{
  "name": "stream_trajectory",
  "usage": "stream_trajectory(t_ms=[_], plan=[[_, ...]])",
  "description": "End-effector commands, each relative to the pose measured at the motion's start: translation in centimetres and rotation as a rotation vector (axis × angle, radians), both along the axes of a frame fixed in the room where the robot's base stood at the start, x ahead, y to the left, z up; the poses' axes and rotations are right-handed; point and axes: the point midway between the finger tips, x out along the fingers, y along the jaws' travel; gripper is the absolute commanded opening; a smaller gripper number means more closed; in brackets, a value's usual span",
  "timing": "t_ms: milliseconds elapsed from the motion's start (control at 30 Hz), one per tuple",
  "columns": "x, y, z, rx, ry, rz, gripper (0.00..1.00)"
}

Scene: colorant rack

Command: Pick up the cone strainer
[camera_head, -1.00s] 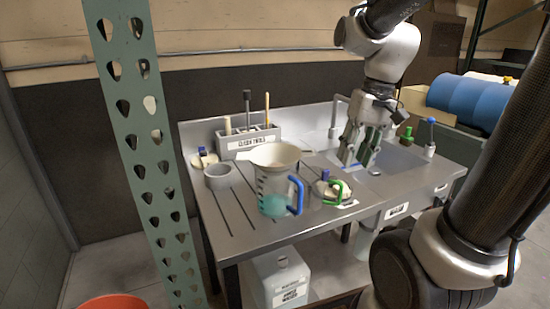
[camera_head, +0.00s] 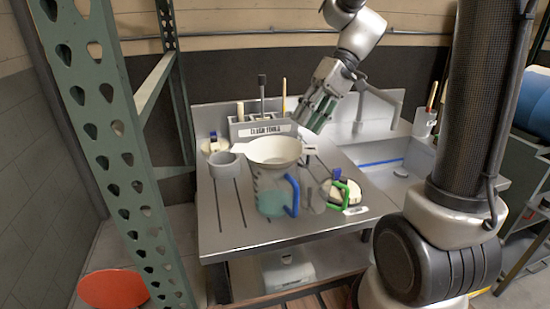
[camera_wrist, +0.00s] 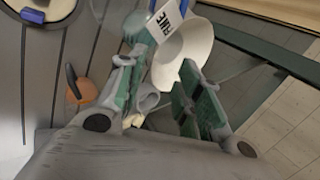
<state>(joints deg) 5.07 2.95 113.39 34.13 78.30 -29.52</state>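The cone strainer (camera_head: 273,149) is a wide cream-white cone resting in the top of a clear measuring jug (camera_head: 270,190) with a blue handle. Its lower part is inside the jug and seen only dimly. My gripper (camera_head: 318,118) hangs above and to the right of it, tilted, apart from it in the head view. In the wrist view, my gripper's two green-padded fingers (camera_wrist: 160,100) are spread, with nothing clearly held between them. A white curved piece (camera_wrist: 185,50) with a "FINE" tag shows beyond the fingers, seemingly the strainer.
A grey tool holder (camera_head: 262,129) stands at the back of the steel bench. A grey cup (camera_head: 221,165) is left of the jug, and a pale item with a green handle (camera_head: 345,194) right of it. A sink (camera_head: 390,158) lies right. A perforated green post (camera_head: 110,140) stands at left.

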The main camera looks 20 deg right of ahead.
Motion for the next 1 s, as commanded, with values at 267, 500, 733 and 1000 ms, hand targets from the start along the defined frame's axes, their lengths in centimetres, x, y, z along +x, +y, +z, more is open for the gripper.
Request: stream_trajectory(t_ms=[267,500,733,1000], plan=[[-0.1,2.0,-3.6,-0.001,0.004,0.001,0.35],[-0.3,3.1,-5.1,-0.001,0.000,-0.001,0.35],[-0.3,3.0,-5.0,-0.001,0.000,-0.002,0.22],[-0.3,3.0,-5.0,-0.001,0.000,-0.002,0.00]])
